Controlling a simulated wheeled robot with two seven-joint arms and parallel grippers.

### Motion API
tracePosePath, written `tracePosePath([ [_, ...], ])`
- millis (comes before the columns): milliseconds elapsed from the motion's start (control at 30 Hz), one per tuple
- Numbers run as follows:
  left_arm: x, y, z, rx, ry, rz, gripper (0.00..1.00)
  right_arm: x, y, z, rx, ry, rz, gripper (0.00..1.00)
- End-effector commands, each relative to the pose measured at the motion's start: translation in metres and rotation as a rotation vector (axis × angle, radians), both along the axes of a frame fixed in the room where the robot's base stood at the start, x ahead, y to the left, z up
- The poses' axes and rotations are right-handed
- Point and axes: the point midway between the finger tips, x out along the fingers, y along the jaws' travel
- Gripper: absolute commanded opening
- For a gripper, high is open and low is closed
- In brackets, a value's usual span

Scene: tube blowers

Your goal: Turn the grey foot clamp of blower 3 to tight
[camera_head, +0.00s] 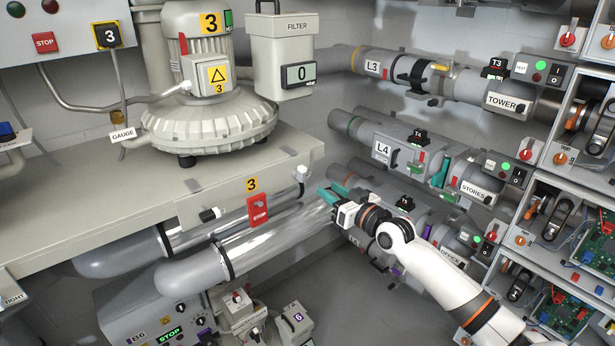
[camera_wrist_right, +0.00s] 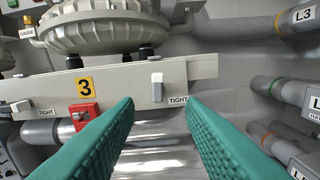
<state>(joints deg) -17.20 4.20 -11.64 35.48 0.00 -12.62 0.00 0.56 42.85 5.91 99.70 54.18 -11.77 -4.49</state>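Blower 3 (camera_head: 208,125) stands on a beige bench whose front edge carries a yellow 3 label (camera_head: 252,184). A pale grey clamp lever (camera_head: 301,173) sits at the bench's right corner; in the right wrist view the lever (camera_wrist_right: 157,87) stands upright, with a TIGHT label (camera_wrist_right: 178,100) to its lower right. A second pale lever (camera_head: 209,214) is left of the red stop switch, also beside a TIGHT label in the wrist view. My right gripper (camera_head: 326,192) is open and empty, in front of the corner lever and apart from it. My left gripper is not in view.
The red stop switch (camera_head: 259,210) hangs on the bench front between the levers. Shiny pipes (camera_head: 275,240) run below the bench. Pipes L3 (camera_head: 372,68) and L4 (camera_head: 382,150) are on the right wall. Open floor lies below my right arm.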

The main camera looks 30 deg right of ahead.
Motion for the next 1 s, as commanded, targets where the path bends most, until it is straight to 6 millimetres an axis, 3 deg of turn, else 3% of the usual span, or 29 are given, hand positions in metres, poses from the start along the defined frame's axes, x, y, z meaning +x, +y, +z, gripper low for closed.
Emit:
tracePosePath([
  [300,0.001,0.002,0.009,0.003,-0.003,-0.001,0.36,0.06,0.004,0.002,0.001,-0.002,-0.001,0.36],
  [500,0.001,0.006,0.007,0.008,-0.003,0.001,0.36,0.084,0.007,0.0,0.001,-0.001,0.0,0.36],
  [967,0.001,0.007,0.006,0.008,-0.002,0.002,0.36,0.094,0.008,-0.001,0.0,0.002,0.0,0.36],
  [1000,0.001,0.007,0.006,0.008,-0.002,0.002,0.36,0.094,0.008,-0.001,0.0,0.002,0.0,0.31],
])
